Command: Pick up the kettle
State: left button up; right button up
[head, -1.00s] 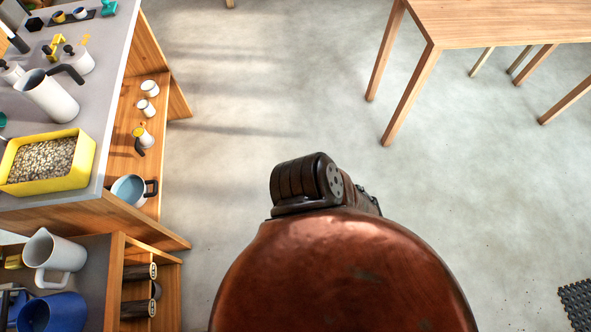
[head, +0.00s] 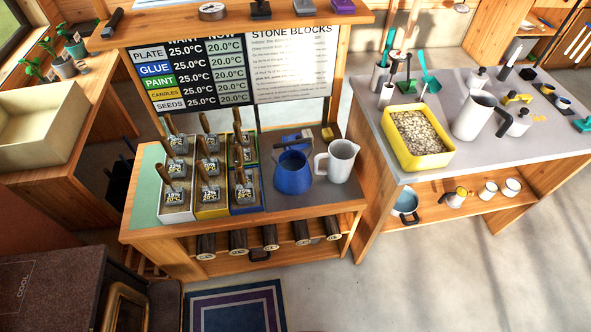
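The blue kettle (head: 291,178) stands upright on the grey top at the right end of the wooden workbench (head: 240,223). It has a dark handle over its open-looking top. A white pitcher (head: 341,162) with a handle on its left stands close on its right. Small blue items lie just behind the kettle and are partly hidden by it. Neither of my grippers is in the head view.
Several small boxes with wooden-handled tools (head: 208,170) fill the bench left of the kettle. A sign board (head: 203,72) stands behind. The right table (head: 440,172) holds a yellow bin (head: 421,160) of pebbles and a white black-handled jug (head: 472,118). A striped rug (head: 235,308) lies in front.

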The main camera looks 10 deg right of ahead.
aim_at(293, 175)
jog(key=k, duration=1)
jog(key=z, duration=0.95)
jog(key=i, duration=0.8)
jog(key=u, duration=0.7)
jog(key=i, duration=0.85)
jog(key=u, duration=0.85)
